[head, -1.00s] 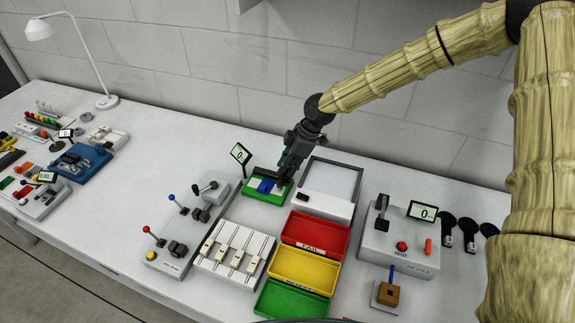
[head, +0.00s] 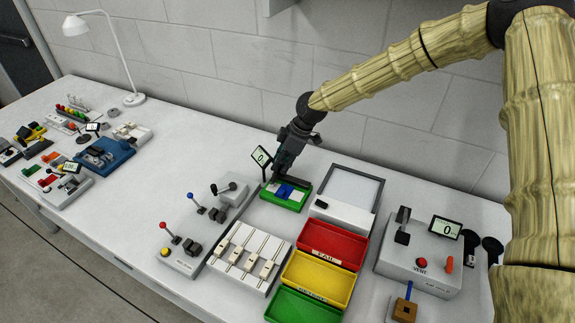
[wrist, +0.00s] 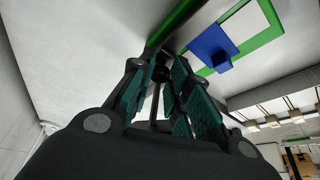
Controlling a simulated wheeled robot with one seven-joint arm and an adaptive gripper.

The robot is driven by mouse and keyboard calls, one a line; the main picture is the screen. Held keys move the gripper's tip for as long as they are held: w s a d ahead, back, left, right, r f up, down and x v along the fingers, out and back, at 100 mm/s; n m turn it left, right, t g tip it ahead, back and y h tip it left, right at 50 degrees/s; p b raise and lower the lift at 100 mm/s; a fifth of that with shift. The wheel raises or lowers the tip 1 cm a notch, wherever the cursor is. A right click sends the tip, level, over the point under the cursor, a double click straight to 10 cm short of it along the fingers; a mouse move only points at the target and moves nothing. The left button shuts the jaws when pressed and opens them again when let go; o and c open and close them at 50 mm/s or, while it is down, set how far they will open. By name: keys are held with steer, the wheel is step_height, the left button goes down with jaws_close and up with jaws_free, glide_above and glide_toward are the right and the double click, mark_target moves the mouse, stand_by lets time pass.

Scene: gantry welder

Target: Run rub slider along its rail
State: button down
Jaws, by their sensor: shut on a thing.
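The green station (head: 306,196) has a blue slider (head: 285,190) on its white strip. In the wrist view the blue slider (wrist: 211,48) sits on the white strip inside the green frame (wrist: 268,36), apart from my fingers. My gripper (head: 277,179) points down at the back left end of the station, beside the small display (head: 262,157). In the wrist view my gripper (wrist: 160,90) is shut on a dark thing (wrist: 160,72) near the green edge. I cannot tell whether this is the display's post.
A grey-framed panel (head: 375,186) stands to the right. Red (head: 361,238), yellow (head: 345,285) and green (head: 325,312) trays lie in front. A white block of several sliders (head: 225,269) and levers (head: 190,195) stand front left. The wall is close behind.

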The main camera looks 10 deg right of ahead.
steer(key=shift+w+a+r, duration=0.2)
steer(key=shift+r, duration=0.05)
steer(key=c, duration=1.7)
jaws_free()
steer(key=o, duration=0.4)
steer(key=shift+w+a+f, duration=0.1)
steer(key=shift+a, duration=0.1)
steer(key=shift+d, duration=0.25)
steer(key=v, duration=1.2)
steer(key=shift+f, duration=0.1)
